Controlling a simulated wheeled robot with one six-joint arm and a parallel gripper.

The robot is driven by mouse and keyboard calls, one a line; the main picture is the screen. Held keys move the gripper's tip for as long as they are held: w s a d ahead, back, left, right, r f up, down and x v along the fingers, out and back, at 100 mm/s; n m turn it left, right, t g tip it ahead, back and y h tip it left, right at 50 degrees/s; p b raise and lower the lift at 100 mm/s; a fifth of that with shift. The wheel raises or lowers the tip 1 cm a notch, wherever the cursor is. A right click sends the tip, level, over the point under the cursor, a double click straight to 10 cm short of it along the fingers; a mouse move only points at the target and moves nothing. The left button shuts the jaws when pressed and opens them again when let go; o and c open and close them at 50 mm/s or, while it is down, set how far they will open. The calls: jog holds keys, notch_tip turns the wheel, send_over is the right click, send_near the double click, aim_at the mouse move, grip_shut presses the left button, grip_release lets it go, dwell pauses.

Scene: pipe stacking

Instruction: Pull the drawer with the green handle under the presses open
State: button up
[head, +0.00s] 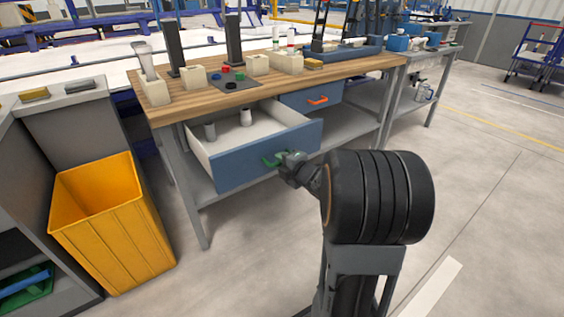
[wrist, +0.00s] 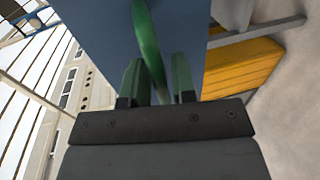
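The drawer (head: 262,158) with the blue front and green handle (head: 272,160) stands pulled out from under the wooden bench top. Two grey cylindrical parts (head: 246,117) stand inside it. My gripper (head: 284,161) is at the handle, in front of the drawer. In the wrist view, the green handle (wrist: 148,40) runs between the two fingers of my gripper (wrist: 158,80). The fingers are apart, with a small gap beside the handle on the right. The blue drawer front (wrist: 100,25) is just beyond. The drawer's inside is hidden in the wrist view.
A second blue drawer with an orange handle (head: 317,100) is shut, to the right. A yellow bin (head: 115,235) stands on the floor at left. Presses and holders stand on the wooden bench top (head: 190,105). The floor at right is clear.

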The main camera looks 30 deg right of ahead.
jog(key=shift+o, duration=1.1)
jog(key=shift+s, duration=0.1)
jog(key=p+v, duration=0.1)
jog(key=v, duration=1.2)
jog(key=shift+s, duration=0.35)
